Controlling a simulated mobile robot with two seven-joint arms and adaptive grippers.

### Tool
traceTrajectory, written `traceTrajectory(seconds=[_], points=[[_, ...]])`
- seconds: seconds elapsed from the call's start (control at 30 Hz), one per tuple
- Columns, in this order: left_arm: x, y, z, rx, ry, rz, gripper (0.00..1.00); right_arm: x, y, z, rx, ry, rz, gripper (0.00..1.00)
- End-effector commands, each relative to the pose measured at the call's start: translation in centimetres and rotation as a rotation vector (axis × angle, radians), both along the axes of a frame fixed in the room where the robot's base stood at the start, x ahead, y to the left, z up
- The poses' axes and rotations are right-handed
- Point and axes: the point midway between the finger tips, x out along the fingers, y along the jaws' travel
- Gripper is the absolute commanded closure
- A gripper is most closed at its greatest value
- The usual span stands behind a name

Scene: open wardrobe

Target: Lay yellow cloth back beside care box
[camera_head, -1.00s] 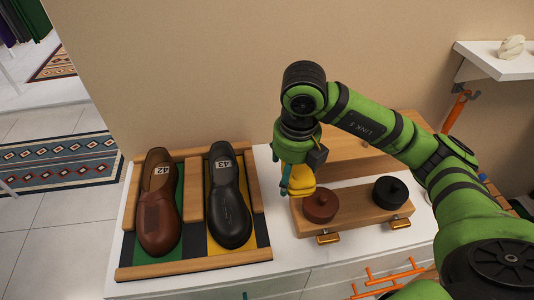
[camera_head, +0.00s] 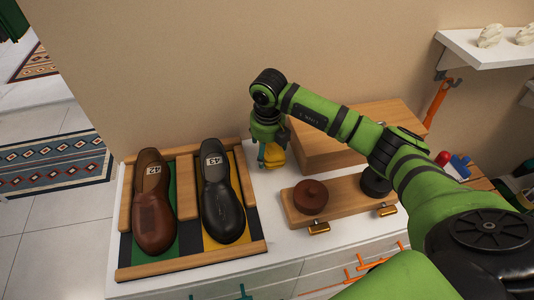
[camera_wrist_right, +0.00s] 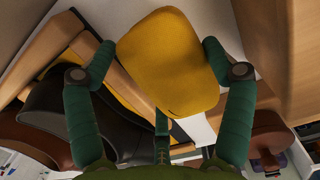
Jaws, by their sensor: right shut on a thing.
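The yellow cloth (camera_head: 274,156) is a soft, rounded bundle held in my right gripper (camera_head: 266,151). The wooden box (camera_head: 350,135), which looks like the care box, stands against the wall just right of the cloth. The cloth is by the box's left end, over or at the white top (camera_head: 264,190); I cannot tell whether it touches the surface. My left gripper is not in view.
A wooden shoe tray (camera_head: 195,264) with a brown shoe (camera_head: 152,205) and a black shoe (camera_head: 221,200) lies to the left. A wooden block (camera_head: 342,208) with a brown tin (camera_head: 311,196) and a black tin (camera_head: 375,183) is in front of the box. A white strip between is clear.

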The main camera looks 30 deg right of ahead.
Motion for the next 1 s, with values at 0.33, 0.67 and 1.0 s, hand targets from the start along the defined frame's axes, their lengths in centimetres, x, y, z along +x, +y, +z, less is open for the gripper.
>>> traceTrajectory(seconds=[0.33,0.67,1.0], points=[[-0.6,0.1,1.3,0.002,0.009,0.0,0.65,-0.1,0.0,-3.4,0.0,0.003,0.0,0.48],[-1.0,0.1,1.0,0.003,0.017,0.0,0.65,-0.1,0.0,-3.6,0.0,0.002,-0.001,0.0],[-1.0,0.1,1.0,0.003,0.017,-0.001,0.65,-0.1,0.0,-3.5,-0.001,0.002,-0.001,0.0]])
